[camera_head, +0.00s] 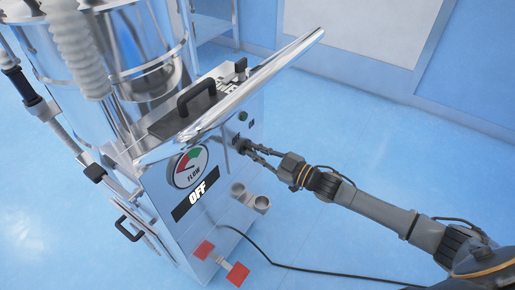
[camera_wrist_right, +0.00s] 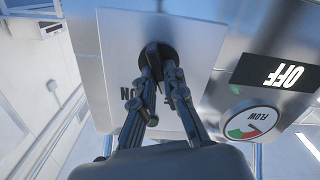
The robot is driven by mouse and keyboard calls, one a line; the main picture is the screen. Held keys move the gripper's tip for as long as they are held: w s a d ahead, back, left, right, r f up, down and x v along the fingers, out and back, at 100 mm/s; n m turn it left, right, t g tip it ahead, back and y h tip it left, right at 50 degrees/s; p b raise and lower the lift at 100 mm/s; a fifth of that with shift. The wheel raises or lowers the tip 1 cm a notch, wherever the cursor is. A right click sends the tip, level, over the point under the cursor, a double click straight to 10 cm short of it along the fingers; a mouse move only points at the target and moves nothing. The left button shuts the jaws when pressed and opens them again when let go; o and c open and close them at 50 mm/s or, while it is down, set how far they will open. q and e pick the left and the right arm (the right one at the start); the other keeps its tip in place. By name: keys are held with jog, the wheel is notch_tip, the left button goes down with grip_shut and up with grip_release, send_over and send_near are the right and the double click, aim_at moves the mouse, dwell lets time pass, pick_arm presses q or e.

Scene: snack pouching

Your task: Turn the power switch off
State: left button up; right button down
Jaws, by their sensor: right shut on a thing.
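The power switch is a round black knob (camera_wrist_right: 158,52) on the silver side panel of the machine (camera_head: 225,165). My right gripper (camera_head: 247,148) reaches it from the right, with its fingertips shut on the knob. In the right wrist view the gripper (camera_wrist_right: 158,72) has a finger on each side of the knob. An ON label (camera_wrist_right: 133,104) shows upside down beside the fingers, and another label is partly hidden by a finger. The display (camera_head: 196,194) on the front reads OFF. My left gripper is not in view.
A FLOW gauge (camera_head: 189,167) sits above the display. A long metal chute (camera_head: 270,70) slants over the panel. A red foot pedal (camera_head: 237,274) and a black cable (camera_head: 300,269) lie on the blue floor.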

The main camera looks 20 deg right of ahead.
jog(key=shift+n, duration=1.2)
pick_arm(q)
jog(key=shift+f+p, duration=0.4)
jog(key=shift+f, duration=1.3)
pick_arm(e)
jog(key=shift+f+n, duration=0.1)
jog(key=shift+n, duration=0.8)
jog(key=c, duration=1.4)
grip_release()
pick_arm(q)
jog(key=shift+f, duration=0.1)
pick_arm(e)
jog(key=v, duration=1.2)
